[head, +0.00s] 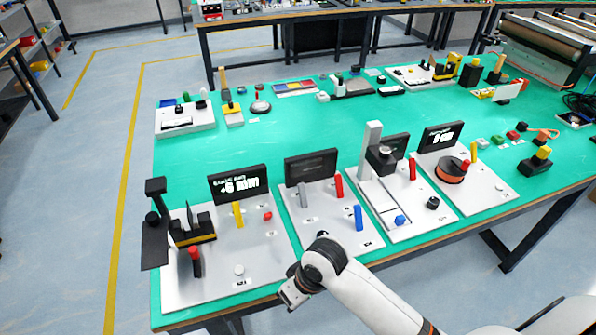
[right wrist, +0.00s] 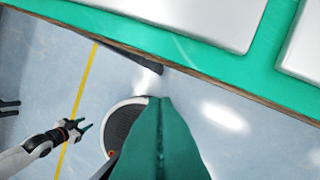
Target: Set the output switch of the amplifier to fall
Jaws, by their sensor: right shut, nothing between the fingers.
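Several white panels with dark displays stand along the table's front edge in the head view. I cannot tell which is the amplifier; the labels are too small to read. The second panel (head: 335,235) has a blank display (head: 311,167), a grey lever (head: 302,195), a red lever (head: 339,186) and a blue lever (head: 358,217). My right gripper (head: 287,299) is in front of the table edge, below this panel and apart from it. Its green fingers (right wrist: 160,102) are together and empty in the right wrist view. My left gripper (right wrist: 80,125) shows there with fingers apart, over the floor.
The leftmost panel (head: 255,262) carries a black stand, yellow and red levers. Panels to the right hold a grey post (head: 370,150) and an orange disc (head: 453,170). The green table's (head: 300,120) middle is mostly clear. Small parts line its back.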

